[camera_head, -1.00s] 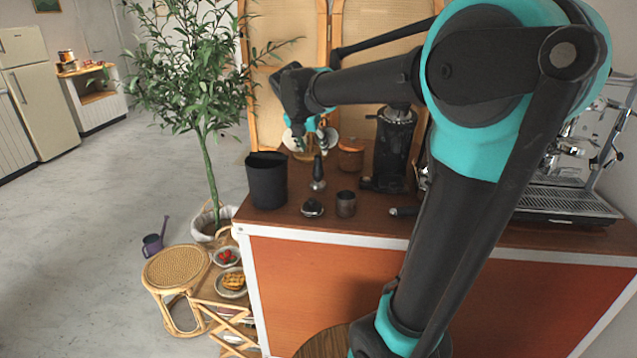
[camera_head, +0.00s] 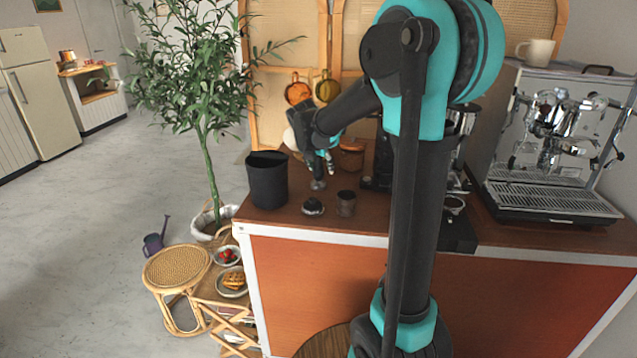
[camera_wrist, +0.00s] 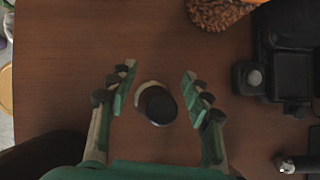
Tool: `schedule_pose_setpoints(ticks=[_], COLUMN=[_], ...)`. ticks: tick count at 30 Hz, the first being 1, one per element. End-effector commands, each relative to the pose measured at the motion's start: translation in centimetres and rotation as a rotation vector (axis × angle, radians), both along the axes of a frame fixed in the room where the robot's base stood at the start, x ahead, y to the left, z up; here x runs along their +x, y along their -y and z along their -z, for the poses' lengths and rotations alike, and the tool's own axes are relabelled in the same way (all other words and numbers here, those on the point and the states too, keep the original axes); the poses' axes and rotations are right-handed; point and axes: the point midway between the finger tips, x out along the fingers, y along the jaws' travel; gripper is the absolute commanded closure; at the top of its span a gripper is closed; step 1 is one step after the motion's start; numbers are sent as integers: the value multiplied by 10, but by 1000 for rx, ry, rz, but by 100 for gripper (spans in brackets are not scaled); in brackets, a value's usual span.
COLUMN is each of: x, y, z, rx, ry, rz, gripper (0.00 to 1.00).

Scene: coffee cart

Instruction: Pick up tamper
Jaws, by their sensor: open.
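The tamper stands upright on the brown counter. In the head view its silver base (camera_head: 318,185) shows below my gripper (camera_head: 321,168), while its handle is mostly hidden by the fingers. In the wrist view the tamper (camera_wrist: 157,104) is seen from above, a dark round handle top over a paler base. My gripper (camera_wrist: 158,72) is open, pointing down, with one finger on each side of the tamper. Gaps of bare counter show between the tamper and both fingers in the wrist view, so neither is seen touching it.
A black bin (camera_head: 267,182) stands left of the tamper. A low, dark-topped round piece (camera_head: 313,207) and a small dark cup (camera_head: 346,204) are in front. The espresso machine (camera_head: 560,150) stands at the far right.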

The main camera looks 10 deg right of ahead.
Motion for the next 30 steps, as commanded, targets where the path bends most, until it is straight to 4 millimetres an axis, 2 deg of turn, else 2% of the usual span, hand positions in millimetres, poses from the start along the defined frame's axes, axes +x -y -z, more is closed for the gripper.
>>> schedule_pose_setpoints(ticks=[6, 18, 30], x=[0, 0, 0], y=[0, 0, 0], z=[1, 0, 0], rx=[0, 0, 0], ry=[0, 0, 1], rz=[0, 0, 0], gripper=[50, 100, 100])
